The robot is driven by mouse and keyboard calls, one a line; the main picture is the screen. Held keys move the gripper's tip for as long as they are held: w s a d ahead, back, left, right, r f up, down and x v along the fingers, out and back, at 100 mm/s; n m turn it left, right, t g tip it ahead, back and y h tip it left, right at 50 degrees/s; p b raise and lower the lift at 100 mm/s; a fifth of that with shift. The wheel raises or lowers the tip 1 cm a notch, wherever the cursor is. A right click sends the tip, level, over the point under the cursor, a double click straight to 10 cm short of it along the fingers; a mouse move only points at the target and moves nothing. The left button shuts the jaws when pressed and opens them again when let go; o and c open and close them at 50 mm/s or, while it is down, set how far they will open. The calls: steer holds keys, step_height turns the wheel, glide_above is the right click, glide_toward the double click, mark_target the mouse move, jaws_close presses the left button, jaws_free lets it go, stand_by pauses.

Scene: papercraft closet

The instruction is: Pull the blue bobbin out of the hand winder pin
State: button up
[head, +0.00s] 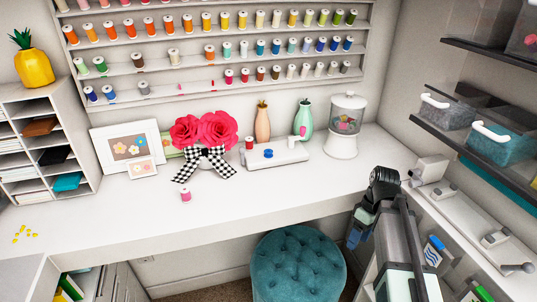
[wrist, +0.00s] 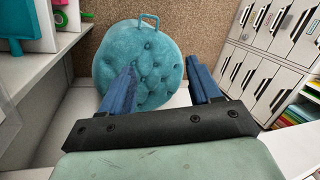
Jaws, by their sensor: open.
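A small blue bobbin (head: 268,153) sits on a low white box-like device (head: 285,158) on the desk, which looks like the hand winder. The pin is too small to make out under the bobbin. A red spool (head: 249,143) and a pink piece (head: 302,131) stand on the same device. My gripper (head: 358,232) is at the desk's front edge, right of the stool and well apart from the bobbin. In the wrist view my gripper (wrist: 162,68) is open and empty, pointing down toward the stool; the bobbin is not in that view.
A teal tufted stool (head: 298,262) stands under the desk front. Red flowers (head: 205,130) with a checked bow and a pink spool (head: 185,194) are left of the device. The desk front (head: 270,195) is clear.

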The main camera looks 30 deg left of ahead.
steer(key=a+r+n, duration=0.2)
steer(key=a+r, duration=0.1)
steer(key=r, duration=0.4)
steer(key=a+r+n, duration=0.1)
steer(key=a+r, duration=0.2)
steer(key=r, duration=0.5)
step_height(320, 180, up, 15)
steer(key=n+t, duration=0.3)
steer(key=n, duration=0.2)
glide_above(269, 153)
steer(key=w, duration=0.1)
steer(key=shift+h, duration=0.4)
steer(key=f, duration=1.3)
steer(key=shift+a+f, duration=0.2)
steer(key=shift+f, duration=0.05)
steer(key=c, duration=1.1)
steer(key=shift+r, duration=6.55)
